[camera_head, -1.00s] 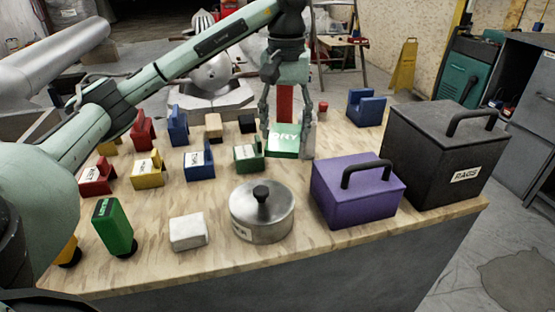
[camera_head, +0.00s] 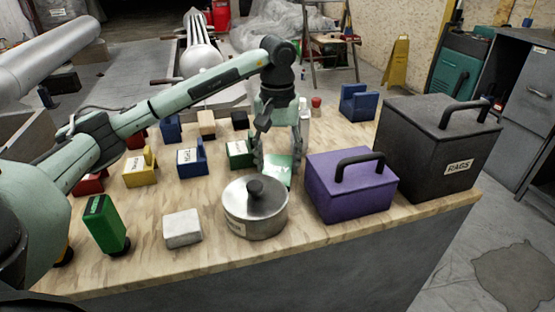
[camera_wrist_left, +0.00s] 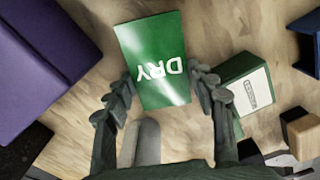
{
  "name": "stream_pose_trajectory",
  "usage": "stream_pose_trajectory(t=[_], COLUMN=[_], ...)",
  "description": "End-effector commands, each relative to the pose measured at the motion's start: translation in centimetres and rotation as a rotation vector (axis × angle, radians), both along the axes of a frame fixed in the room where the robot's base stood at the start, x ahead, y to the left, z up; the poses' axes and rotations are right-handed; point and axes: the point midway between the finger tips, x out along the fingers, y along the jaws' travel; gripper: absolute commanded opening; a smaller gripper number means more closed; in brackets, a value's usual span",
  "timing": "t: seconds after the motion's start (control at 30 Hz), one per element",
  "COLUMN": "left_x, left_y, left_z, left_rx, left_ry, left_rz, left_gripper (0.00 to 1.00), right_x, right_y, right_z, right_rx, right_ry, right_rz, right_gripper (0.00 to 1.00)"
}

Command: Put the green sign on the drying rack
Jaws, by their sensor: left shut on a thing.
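The green sign (camera_head: 277,170), marked DRY, is gripped between the fingers of my left gripper (camera_head: 276,160), low over the table behind the pot. In the left wrist view the sign (camera_wrist_left: 150,45) lies flat to the camera with its letters upside down, and the left gripper's fingertips (camera_wrist_left: 163,78) are at its sides. A green slotted block with a white label (camera_head: 239,153) stands just left of the sign; it also shows in the left wrist view (camera_wrist_left: 243,80), apart from the sign. I cannot tell which block is the drying rack. My right gripper is not in view.
A steel pot (camera_head: 256,208) and a purple box (camera_head: 350,190) stand close in front and to the right. Blue (camera_head: 190,164) and yellow (camera_head: 140,173) labelled blocks are at left. A black RAGS box (camera_head: 440,150) stands far right.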

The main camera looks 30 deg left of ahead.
Motion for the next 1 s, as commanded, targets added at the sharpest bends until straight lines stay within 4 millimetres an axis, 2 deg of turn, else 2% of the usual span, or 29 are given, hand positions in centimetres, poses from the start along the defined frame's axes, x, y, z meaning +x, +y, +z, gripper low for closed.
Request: stream_pose_trajectory(t=[0.13,0.17,0.3,0.67,0.73,0.83,1.0], left_x=[0.0,0.0,0.0,0.0,0.1,0.1,0.1], left_y=[0.0,0.0,0.0,0.0,0.0,0.0,0.0], left_z=[-0.3,-0.2,-0.2,0.1,0.6,2.3,6.2], left_rx=[0.0,0.0,0.0,0.0,0.0,-0.001,0.0], left_ry=[0.0,0.0,0.0,0.0,-0.002,-0.005,-0.006], left_rz=[0.0,0.0,0.0,0.0,0.0,0.0,0.0], left_gripper=[0.31,0.59,0.76,0.76,0.76,0.76,0.76], right_x=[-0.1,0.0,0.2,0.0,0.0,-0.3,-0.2], right_y=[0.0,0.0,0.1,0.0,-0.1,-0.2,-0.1], right_z=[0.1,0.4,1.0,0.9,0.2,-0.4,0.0], right_rx=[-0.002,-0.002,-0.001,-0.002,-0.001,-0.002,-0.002], right_ry=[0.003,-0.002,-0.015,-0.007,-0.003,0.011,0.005], right_rz=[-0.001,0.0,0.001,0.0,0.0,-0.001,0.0], right_gripper=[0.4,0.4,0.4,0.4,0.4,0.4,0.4])
